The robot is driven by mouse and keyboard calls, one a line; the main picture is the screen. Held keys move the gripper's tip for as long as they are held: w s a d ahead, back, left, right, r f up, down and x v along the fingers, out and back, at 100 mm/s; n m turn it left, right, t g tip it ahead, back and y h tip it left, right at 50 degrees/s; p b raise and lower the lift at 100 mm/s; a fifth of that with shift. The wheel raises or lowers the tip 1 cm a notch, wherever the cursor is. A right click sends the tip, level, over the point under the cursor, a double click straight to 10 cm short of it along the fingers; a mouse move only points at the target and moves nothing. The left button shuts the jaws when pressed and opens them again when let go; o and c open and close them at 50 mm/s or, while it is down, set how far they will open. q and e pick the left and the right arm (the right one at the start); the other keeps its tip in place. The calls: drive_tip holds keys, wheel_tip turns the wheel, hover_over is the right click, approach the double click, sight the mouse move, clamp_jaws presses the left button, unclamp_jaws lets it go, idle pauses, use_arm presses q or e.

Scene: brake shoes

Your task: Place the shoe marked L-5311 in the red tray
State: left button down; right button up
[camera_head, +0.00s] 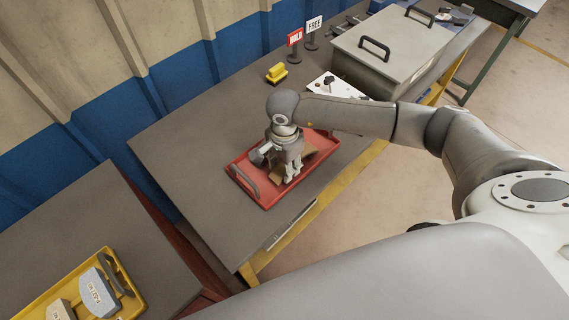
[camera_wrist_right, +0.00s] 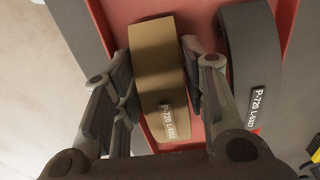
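The red tray (camera_head: 262,196) lies on the grey workbench. My right gripper (camera_head: 291,176) is down over it, and the wrist view shows its fingers (camera_wrist_right: 160,85) on both sides of a tan brake shoe (camera_wrist_right: 160,60). The pads appear to touch the shoe's sides. Its label starts with P-720 and has a second L- number too small to read surely. A dark shoe (camera_wrist_right: 252,70) lies beside it in the tray, also with a P-720 label. In the head view, the arm and gripper hide part of the tray and shoes. My left gripper is out of view.
A yellow tray (camera_head: 133,300) with labelled grey and tan shoes is on a nearer table at lower left. A yellow object (camera_head: 276,73), a red sign (camera_head: 295,38), a FREE sign (camera_head: 314,26) and a large grey lidded box (camera_head: 392,48) stand farther back. Bench left of the red tray is clear.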

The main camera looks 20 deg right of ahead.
drive_tip(key=shift+o, duration=1.2)
drive_tip(key=shift+r, duration=0.25)
wheel_tip(320, 180, up, 12)
drive_tip(key=b, duration=0.2)
